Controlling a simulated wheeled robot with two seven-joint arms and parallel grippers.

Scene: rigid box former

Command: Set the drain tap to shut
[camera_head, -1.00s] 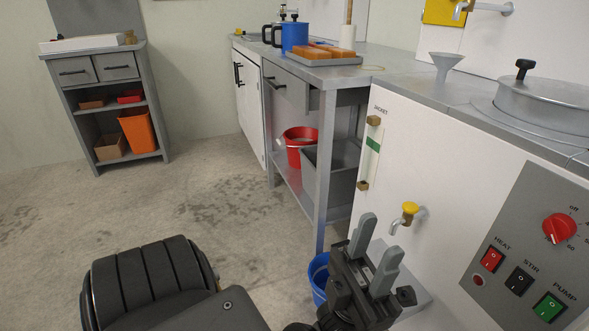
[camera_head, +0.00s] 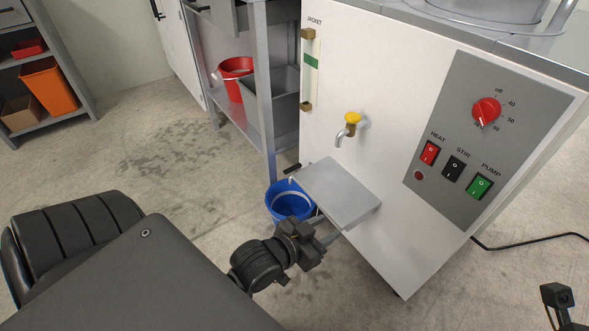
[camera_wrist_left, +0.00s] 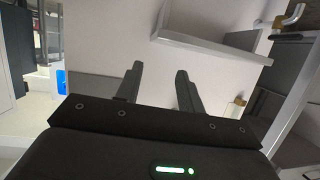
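The drain tap (camera_head: 351,128) sticks out of the white front of the machine in the head view. It has a yellow handle (camera_head: 353,117) and a metal spout bent downward. My left gripper (camera_head: 328,231) is low beside the front edge of the small shelf under the tap, well below and apart from the tap. In the left wrist view its two fingers (camera_wrist_left: 160,84) are spread with nothing between them. A bent metal piece (camera_wrist_left: 292,14) at the top right there may be the spout. A dark part of my right arm (camera_head: 562,302) shows at the bottom right; its fingers are unclear.
The grey shelf (camera_head: 338,190) juts out between gripper and tap. A blue bucket (camera_head: 290,201) stands on the floor left of it. A control panel (camera_head: 490,135) with a red dial and switches is right of the tap. A black cable (camera_head: 530,240) lies on the floor.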

